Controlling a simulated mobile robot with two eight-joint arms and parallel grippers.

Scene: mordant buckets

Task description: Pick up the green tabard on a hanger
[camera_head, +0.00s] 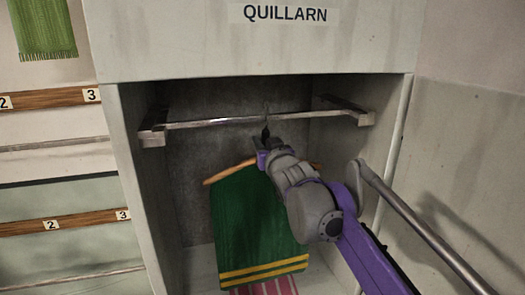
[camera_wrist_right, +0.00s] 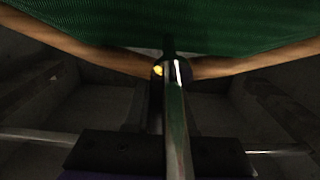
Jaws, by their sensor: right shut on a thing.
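The green tabard (camera_head: 245,215) with yellow stripes near its hem hangs on a wooden hanger (camera_head: 228,173) inside the alcove marked QUILLARN. The hanger's hook shows at the metal rail (camera_head: 210,123); I cannot tell whether it bears on the rail. My right gripper (camera_head: 263,146) is shut on the hanger at its neck, just below the rail. My right arm hides part of the tabard's right side. In the right wrist view, the green cloth (camera_wrist_right: 170,22) and the hanger's wooden arms (camera_wrist_right: 95,52) lie right at the fingers. My left gripper is not in view.
The alcove's side walls (camera_head: 145,210) stand close on both sides of the tabard. A pink and white striped thing (camera_head: 265,288) shows below the hem. A grey bar (camera_head: 420,225) slants at the right. Numbered wooden boards (camera_head: 45,98) and another green cloth (camera_head: 42,28) are at the left.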

